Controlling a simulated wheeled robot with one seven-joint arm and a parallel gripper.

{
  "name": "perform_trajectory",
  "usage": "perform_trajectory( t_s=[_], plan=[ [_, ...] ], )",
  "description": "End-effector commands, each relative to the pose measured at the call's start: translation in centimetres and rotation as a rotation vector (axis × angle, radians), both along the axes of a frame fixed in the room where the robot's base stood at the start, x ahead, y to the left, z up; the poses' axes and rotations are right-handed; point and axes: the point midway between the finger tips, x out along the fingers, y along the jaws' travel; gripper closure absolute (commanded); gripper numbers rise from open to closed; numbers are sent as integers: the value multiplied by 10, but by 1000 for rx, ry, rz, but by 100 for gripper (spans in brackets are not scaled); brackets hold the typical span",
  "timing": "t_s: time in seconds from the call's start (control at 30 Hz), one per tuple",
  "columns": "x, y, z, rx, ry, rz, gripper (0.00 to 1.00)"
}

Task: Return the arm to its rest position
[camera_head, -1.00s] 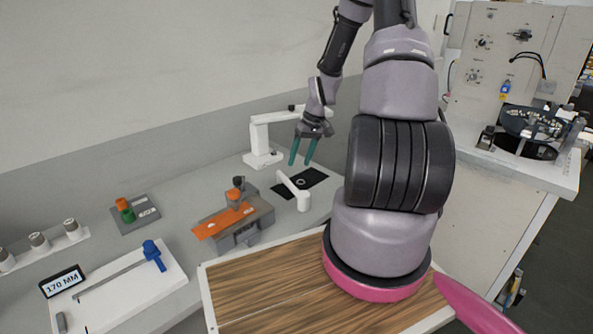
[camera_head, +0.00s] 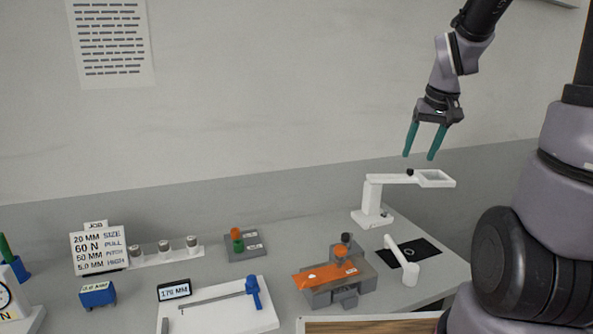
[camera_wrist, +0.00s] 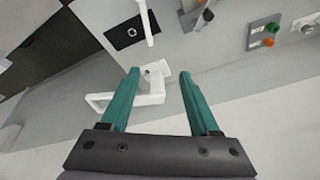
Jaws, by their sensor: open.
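My gripper (camera_head: 425,142) hangs at the upper right of the head view with its two teal fingers pointing down. It is open and empty, in the air above the white stand (camera_head: 372,200) with its side arm. In the wrist view my gripper (camera_wrist: 156,78) shows its fingers spread, with the white stand (camera_wrist: 152,88) partly seen between and beyond them. No object is between the fingers. My arm comes down from the top right, and its larger links fill the right edge of the head view.
The grey bench (camera_head: 215,277) holds an orange-topped fixture (camera_head: 335,277), a black mat (camera_head: 425,250) with a white lever, a grey block with green and orange knobs (camera_head: 238,240), a white gauge board (camera_head: 225,312), a job sign (camera_head: 98,248) and a blue block (camera_head: 97,294). Air around the gripper is clear.

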Motion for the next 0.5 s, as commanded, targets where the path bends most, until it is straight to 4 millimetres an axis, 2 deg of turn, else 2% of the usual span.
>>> perform_trajectory(
  t_s=[0.03,0.2,0.33,0.5],
  plan=[
    [-13,8,19,3,-35,-16,38],
    [-59,28,66,57,-128,-84,38],
    [-95,41,91,117,-190,-125,38],
    [-129,50,108,189,-240,-158,38]
  ],
)
